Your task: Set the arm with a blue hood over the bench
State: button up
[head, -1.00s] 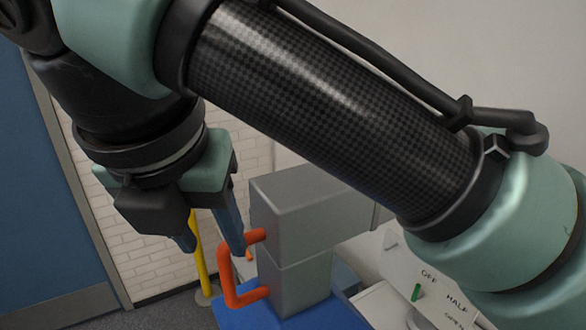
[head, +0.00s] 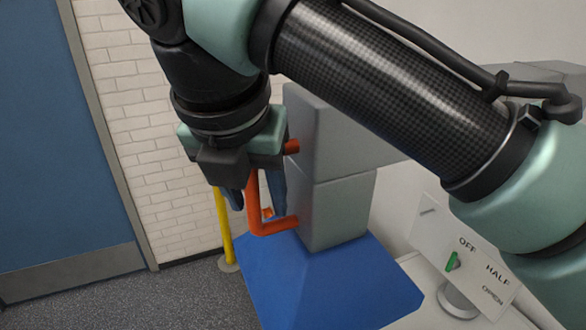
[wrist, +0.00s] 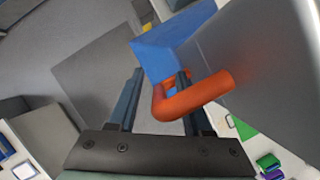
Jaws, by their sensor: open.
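The arm's blue hood (head: 322,284) flares out below a grey boxy head (head: 340,210), which joins a grey arm at the right. The hood also shows in the wrist view (wrist: 165,45). An orange handle (head: 252,200) sticks out from the left side of the grey head. My gripper (head: 257,203) is open at the handle. In the wrist view, the handle's outer bar (wrist: 160,103) lies between my two fingers (wrist: 157,90). The right finger reaches through the loop, partly hidden behind an orange bar. I cannot tell whether either finger touches the handle.
A sign with OFF, HALF and OPEN (head: 462,255) and a green marker stands at the lower right. A yellow post (head: 224,225) stands behind my gripper by the white brick wall (head: 130,120). A blue door (head: 55,150) is at the left. Grey floor lies below.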

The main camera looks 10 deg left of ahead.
jog(key=shift+c, duration=0.2)
grip_shut()
dwell(1.2)
